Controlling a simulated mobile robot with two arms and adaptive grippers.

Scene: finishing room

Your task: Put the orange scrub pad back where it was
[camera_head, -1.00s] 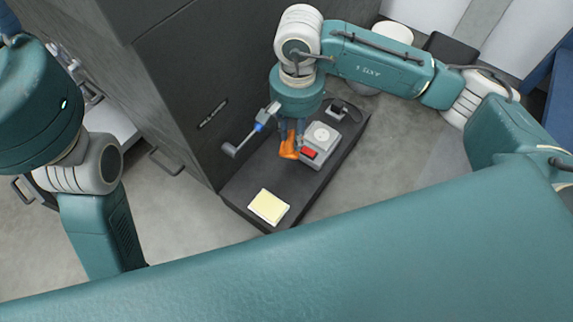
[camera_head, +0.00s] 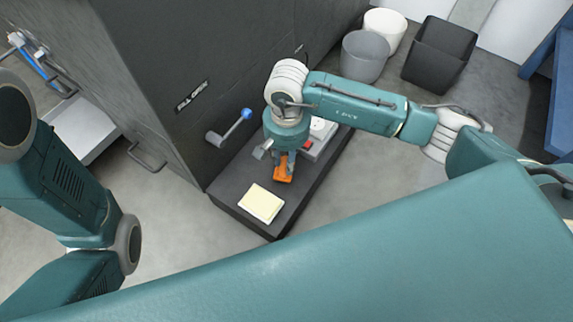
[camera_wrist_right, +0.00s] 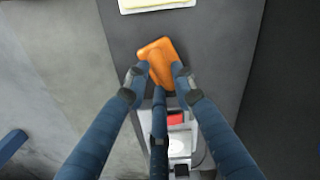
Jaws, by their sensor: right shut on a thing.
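The orange scrub pad (camera_head: 284,174) is held in my right gripper (camera_head: 282,160), over the dark bench top (camera_head: 225,186). In the right wrist view the orange pad (camera_wrist_right: 158,56) sits between the fingertips of my right gripper (camera_wrist_right: 160,72), which are shut on it. I cannot tell whether the pad touches the bench top. A pale yellow pad (camera_head: 261,203) lies on the bench near its front end and also shows at the top of the right wrist view (camera_wrist_right: 155,4). My left arm is at the left; its gripper is out of view.
A grey device (camera_head: 322,135) with a red part stands behind my right gripper. A lever with a blue knob (camera_head: 246,114) sticks out from the dark cabinet (camera_head: 170,60) beside the bench. Bins (camera_head: 440,52) stand on the floor behind.

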